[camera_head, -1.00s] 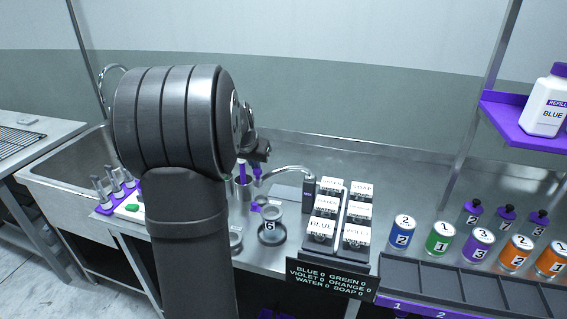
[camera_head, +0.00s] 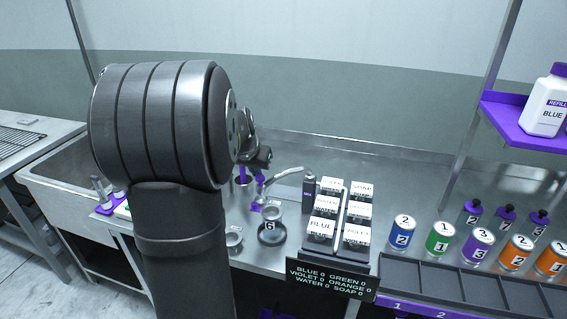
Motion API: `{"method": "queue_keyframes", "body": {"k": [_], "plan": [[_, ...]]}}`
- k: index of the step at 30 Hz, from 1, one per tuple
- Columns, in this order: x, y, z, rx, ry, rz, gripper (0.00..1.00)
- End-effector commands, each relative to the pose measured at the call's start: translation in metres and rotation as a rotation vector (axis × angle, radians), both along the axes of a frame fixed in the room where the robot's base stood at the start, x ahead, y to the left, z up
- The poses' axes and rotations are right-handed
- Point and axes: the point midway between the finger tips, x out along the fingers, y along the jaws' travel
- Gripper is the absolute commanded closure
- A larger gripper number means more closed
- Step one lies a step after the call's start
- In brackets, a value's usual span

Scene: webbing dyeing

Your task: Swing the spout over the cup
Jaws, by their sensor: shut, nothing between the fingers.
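The spout (camera_head: 285,176) is a thin curved metal tube. It runs left from a dark upright post (camera_head: 309,187), and its end lies above and slightly left of a clear cup marked 6 (camera_head: 270,223). I cannot tell whether the tip is exactly over the cup's mouth. The cup stands upright on a dark round base (camera_head: 271,239). My gripper (camera_head: 264,160) shows only in part beyond my large dark arm, just above the spout's left end. It is shut and empty; I cannot tell whether it touches the spout.
A small glass (camera_head: 234,239) stands left of the cup. Numbered cans (camera_head: 438,239) stand farther right. My arm hides part of the sink (camera_head: 70,165) and counter at left.

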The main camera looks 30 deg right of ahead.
Motion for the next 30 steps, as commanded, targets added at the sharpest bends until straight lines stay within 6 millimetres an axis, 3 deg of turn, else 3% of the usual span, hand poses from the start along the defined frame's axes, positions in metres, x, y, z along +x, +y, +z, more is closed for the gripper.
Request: {"method": "queue_keyframes", "body": {"k": [17, 30], "plan": [[-0.01, 0.002, 0.0, 0.0, 0.0, 0.0, 1.0], [-0.03, 0.005, 0.0, 0.0, -0.001, -0.001, 1.0]]}}
